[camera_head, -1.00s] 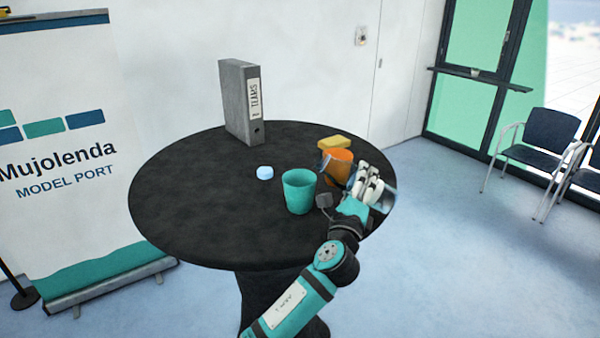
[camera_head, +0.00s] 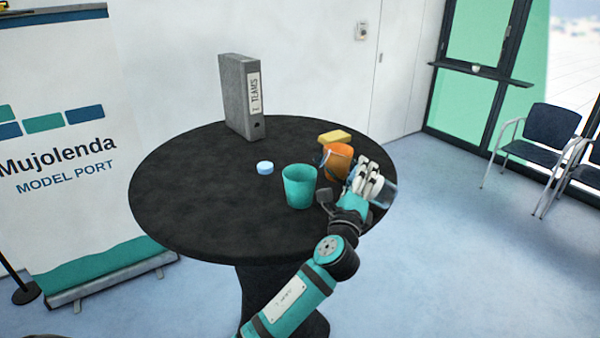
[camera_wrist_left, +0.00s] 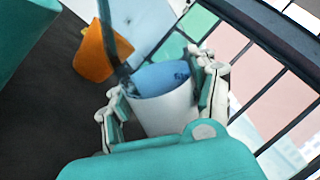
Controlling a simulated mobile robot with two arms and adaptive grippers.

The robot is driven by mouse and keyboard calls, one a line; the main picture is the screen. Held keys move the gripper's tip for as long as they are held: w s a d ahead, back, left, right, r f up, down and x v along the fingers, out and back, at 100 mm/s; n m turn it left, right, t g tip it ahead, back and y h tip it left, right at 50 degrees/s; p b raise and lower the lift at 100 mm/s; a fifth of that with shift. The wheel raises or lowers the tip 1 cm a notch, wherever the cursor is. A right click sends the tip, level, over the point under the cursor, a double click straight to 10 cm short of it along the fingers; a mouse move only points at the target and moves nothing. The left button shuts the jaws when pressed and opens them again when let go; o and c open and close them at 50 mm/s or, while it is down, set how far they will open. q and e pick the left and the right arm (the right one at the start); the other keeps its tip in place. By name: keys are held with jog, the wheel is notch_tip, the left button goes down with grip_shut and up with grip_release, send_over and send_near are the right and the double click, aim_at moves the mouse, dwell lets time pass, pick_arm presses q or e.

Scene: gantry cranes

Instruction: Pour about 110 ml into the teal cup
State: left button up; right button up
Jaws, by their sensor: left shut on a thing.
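The teal cup (camera_head: 299,188) stands upright and open on the round black table, left of my left gripper. Part of it shows in the top left of the left wrist view (camera_wrist_left: 18,28). The liquid level in the cup cannot be made out. My right gripper is not in view.
An orange cup or bucket (camera_head: 337,162) stands just behind my left gripper, with a yellow block (camera_head: 335,137) behind it. A small blue-white round item (camera_head: 265,167) and a grey binder (camera_head: 243,98) are farther left. The table's left side (camera_head: 185,195) is clear.

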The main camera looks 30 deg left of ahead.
aim_at(351, 166)
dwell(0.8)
pick_arm(q)
jog(key=m+p, duration=0.2)
jog(key=p, duration=0.1)
jog(key=a+r+m+h+p, duration=0.1)
jog(key=m+p, duration=0.1)
jog(key=p, duration=0.1)
jog(key=a+r+m+h+p, duration=0.1)
jog(key=p, duration=0.3)
jog(key=shift+s+r+m, duration=0.2)
jog(key=shift+s+m, duration=0.2)
jog(key=m+g, duration=0.1)
jog(key=m, duration=0.2)
jog(key=shift+d+m+h, duration=0.1)
jog(key=shift+m+h, duration=0.3)
jog(key=m, duration=0.3)
jog(key=shift+w+f+g, duration=0.1)
jog(key=shift+f+g, duration=0.05)
jog(key=shift+g, duration=0.25)
jog(key=shift+m, duration=0.4)
jog(key=shift+f, duration=0.1)
dwell(0.8)
